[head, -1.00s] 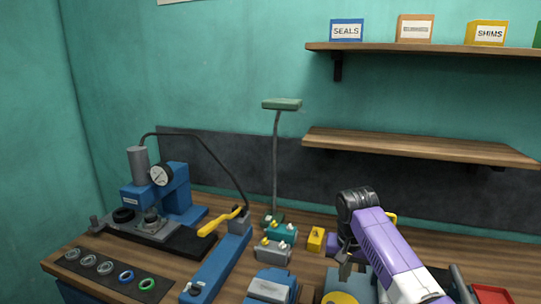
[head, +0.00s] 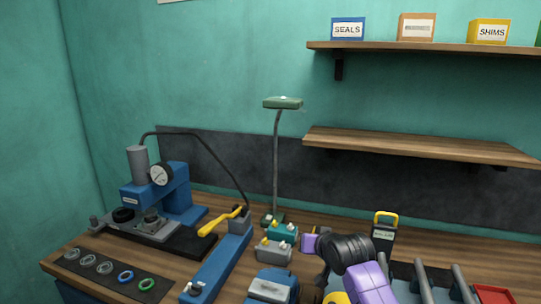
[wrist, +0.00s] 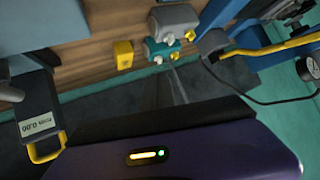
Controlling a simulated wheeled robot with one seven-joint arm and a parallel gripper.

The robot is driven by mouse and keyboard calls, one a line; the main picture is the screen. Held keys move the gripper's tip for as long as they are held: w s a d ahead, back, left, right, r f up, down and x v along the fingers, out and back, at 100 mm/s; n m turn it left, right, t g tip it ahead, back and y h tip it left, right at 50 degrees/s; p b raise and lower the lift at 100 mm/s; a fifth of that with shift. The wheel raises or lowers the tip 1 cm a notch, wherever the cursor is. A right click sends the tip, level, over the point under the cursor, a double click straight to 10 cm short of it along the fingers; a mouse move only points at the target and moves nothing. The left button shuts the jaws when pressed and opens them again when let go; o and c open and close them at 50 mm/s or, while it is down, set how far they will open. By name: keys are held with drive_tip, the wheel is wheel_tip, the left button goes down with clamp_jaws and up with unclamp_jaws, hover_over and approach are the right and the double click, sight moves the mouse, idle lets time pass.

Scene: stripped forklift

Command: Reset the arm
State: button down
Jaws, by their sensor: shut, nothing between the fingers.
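My gripper (head: 311,242) shows in the head view as a small purple hand at the left of my arm's black wrist joint, above the bench. It is shut and holds nothing. Its fingertips are hard to make out there. In the wrist view the purple housing of my gripper (wrist: 175,150) fills the bottom, with a yellow and a green light. My purple arm comes up from the bottom of the head view, right of centre.
The wooden bench holds a blue press (head: 172,195), a yellow-handled lever tool (head: 222,222), a lamp (head: 276,160), teal and grey valve blocks, and a meter with a yellow handle (head: 384,232). A yellow block (wrist: 123,55) shows in the wrist view. Shelves (head: 420,150) hang behind.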

drive_tip(key=s+f+t, duration=0.1)
drive_tip(key=s+t, duration=0.1)
drive_tip(key=s, duration=0.4)
drive_tip(key=s+f+t, duration=0.1)
drive_tip(key=s+f, duration=0.1)
drive_tip(key=s, duration=0.5)
drive_tip(key=s+f+t+b, duration=0.1)
drive_tip(key=s+f+t, duration=0.1)
drive_tip(key=s, duration=0.5)
drive_tip(key=shift+s+f+m+t, duration=0.25)
drive_tip(key=shift+m+t, duration=0.05)
drive_tip(key=s+d+h, duration=0.1)
drive_tip(key=s+d, duration=0.2)
drive_tip(key=s, duration=1.1)
drive_tip(key=s+d+g+b, duration=0.1)
drive_tip(key=s+d, duration=0.2)
drive_tip(key=s, duration=1.1)
drive_tip(key=s+d+g+h+b, duration=0.1)
drive_tip(key=s+d, duration=0.2)
drive_tip(key=s, duration=1.1)
drive_tip(key=shift+r+n+h, duration=0.15)
drive_tip(key=shift+n+h, duration=0.15)
drive_tip(key=shift+n, duration=0.1)
drive_tip(key=shift+a, duration=0.1)
